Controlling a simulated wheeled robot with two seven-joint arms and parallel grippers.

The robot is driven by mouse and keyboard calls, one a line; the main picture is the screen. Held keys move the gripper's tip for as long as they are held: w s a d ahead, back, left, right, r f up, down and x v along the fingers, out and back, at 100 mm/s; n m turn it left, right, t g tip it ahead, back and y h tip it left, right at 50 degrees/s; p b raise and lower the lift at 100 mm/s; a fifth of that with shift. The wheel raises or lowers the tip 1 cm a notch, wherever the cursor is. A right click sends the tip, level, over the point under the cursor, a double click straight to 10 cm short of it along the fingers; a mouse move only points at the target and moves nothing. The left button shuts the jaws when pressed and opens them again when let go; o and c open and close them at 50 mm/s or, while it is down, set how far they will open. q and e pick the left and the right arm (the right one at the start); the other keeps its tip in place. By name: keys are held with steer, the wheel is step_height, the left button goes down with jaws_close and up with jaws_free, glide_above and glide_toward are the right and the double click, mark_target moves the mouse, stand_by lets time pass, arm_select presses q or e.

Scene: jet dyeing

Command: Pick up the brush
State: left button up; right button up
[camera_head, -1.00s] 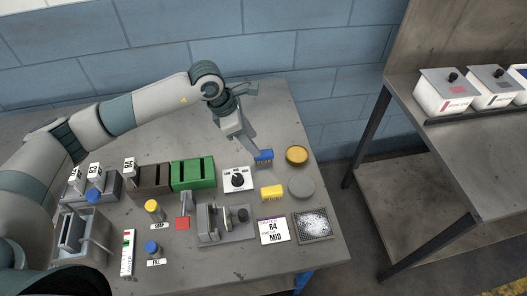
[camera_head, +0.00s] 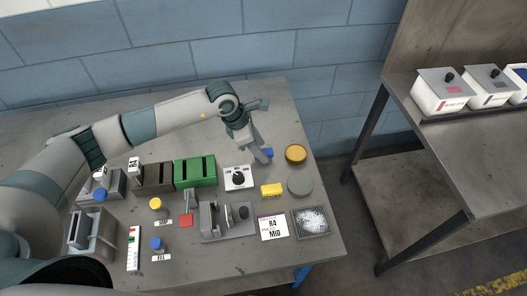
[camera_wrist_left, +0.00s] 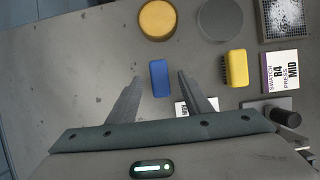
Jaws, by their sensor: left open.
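A small blue block (camera_wrist_left: 159,78), which looks like a brush, lies on the table. In the head view only a bit of the blue block (camera_head: 268,153) shows past my fingers. My left gripper (camera_wrist_left: 160,80) is open and empty, with its fingertips on either side of the blue block in the wrist picture. The head view has my left gripper (camera_head: 258,152) over the block; the height gap is hard to judge. A yellow brush-like block (camera_wrist_left: 236,68) with dark bristles along one side lies to the right. It also shows in the head view (camera_head: 272,191). My right gripper is out of view.
A gold round lid (camera_head: 296,153) and a grey disc (camera_head: 300,186) sit close by on the right. A white dial box (camera_head: 238,178), a green slotted block (camera_head: 195,172), and a swatch card (camera_head: 272,227) stand nearby.

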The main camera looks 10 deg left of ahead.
arm_select(q)
steer(key=shift+p+x, duration=0.45)
steer(key=shift+x, duration=0.95)
steer(key=shift+w, duration=0.1)
steer(key=c, duration=1.1)
